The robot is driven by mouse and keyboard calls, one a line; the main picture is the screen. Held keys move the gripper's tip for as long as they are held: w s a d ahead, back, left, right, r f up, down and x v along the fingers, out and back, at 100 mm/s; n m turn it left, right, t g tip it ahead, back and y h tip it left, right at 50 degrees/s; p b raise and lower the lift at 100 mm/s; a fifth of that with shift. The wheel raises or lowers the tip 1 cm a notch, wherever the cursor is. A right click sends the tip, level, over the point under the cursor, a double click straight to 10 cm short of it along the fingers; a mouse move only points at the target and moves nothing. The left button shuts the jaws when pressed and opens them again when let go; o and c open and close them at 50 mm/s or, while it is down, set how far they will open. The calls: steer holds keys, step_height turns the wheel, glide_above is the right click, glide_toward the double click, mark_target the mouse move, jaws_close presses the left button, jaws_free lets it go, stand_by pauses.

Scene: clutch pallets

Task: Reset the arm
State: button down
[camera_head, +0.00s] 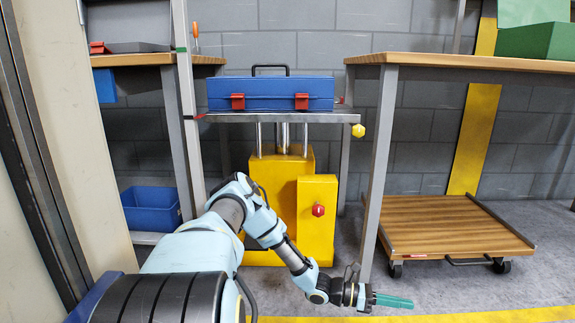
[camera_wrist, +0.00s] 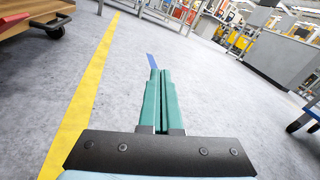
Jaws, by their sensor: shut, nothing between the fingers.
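My gripper (camera_head: 392,300) has green fingers and is at the lower middle of the head view, low over the grey floor. My light-blue arm reaches forward and bends down to the right toward it. In the wrist view my gripper (camera_wrist: 159,75) points out across open floor, with its two fingers together and nothing between them. A small blue strip shows just past the fingertips in the wrist view; I cannot tell what it is.
A blue toolbox (camera_head: 271,93) with red latches sits on a yellow lift stand (camera_head: 283,180). A table leg (camera_head: 378,175) stands just behind my gripper. A wooden dolly (camera_head: 450,225) is at right, a blue bin (camera_head: 150,208) at left. A yellow floor line (camera_wrist: 85,100) runs past.

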steer(key=s+a+r+m+t+y+p, duration=0.3)
steer(key=a+r+m+y, duration=0.65)
steer(key=a+r, duration=0.8)
steer(key=s+a+r+m+t+y+p, duration=0.25)
steer(key=a+r+m+y, duration=0.65)
steer(key=a+r, duration=0.85)
step_height(320, 180, up, 36)
steer(key=a+m+h+p, duration=0.1)
steer(key=a+p, duration=0.1)
steer(key=p, duration=3.6)
steer(key=shift+a+f+t+p, duration=0.15)
steer(key=shift+a+t+p, duration=0.05)
steer(key=shift+t+p, duration=0.2)
